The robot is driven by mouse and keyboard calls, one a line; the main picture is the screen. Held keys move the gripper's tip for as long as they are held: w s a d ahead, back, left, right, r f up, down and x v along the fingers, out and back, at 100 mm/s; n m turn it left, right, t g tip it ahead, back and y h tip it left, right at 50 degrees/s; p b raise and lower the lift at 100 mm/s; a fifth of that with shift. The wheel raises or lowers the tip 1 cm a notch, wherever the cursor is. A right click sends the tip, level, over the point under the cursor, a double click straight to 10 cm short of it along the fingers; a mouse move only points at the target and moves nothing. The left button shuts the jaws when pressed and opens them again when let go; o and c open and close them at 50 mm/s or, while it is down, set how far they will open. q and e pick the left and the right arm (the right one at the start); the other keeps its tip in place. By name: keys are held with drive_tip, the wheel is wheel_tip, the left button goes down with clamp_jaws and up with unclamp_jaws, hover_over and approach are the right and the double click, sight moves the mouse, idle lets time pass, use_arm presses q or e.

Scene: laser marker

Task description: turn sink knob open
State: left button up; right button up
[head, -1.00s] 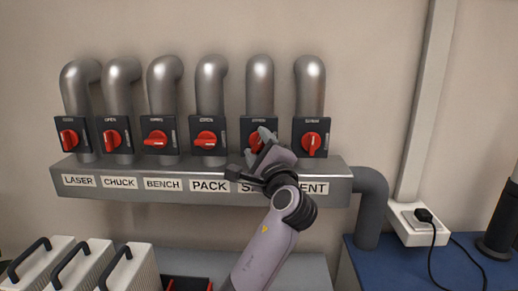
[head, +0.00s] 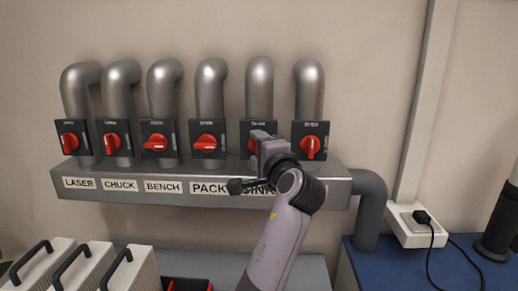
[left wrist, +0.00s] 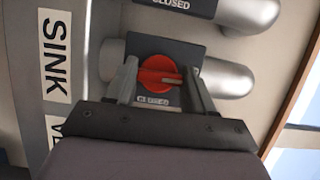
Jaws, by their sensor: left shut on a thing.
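The sink knob (left wrist: 160,78) is red, on a dark square plate, and sits between my left fingers in the left wrist view. Its raised bar lies across that picture, from one finger toward the other. A "CLOSED" label (left wrist: 152,101) shows on the plate's lower edge. My left gripper (left wrist: 163,88) is shut on this knob. In the head view my left gripper (head: 263,143) stands in front of the sink plate (head: 248,127) and hides most of the knob. The "SINK" label (left wrist: 56,55) is at left in the wrist view. My right gripper is not in view.
The vent knob (head: 311,147) is close on the right, the pack knob (head: 206,142) on the left. More red knobs and grey pipes (head: 166,85) line the wall above a grey manifold (head: 130,197). White boxes with black handles (head: 85,270) stand lower left.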

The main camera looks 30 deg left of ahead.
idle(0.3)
use_arm(q)
drive_tip(key=o, duration=1)
drive_tip(key=shift+o, duration=0.2)
drive_tip(key=shift+d, duration=0.1)
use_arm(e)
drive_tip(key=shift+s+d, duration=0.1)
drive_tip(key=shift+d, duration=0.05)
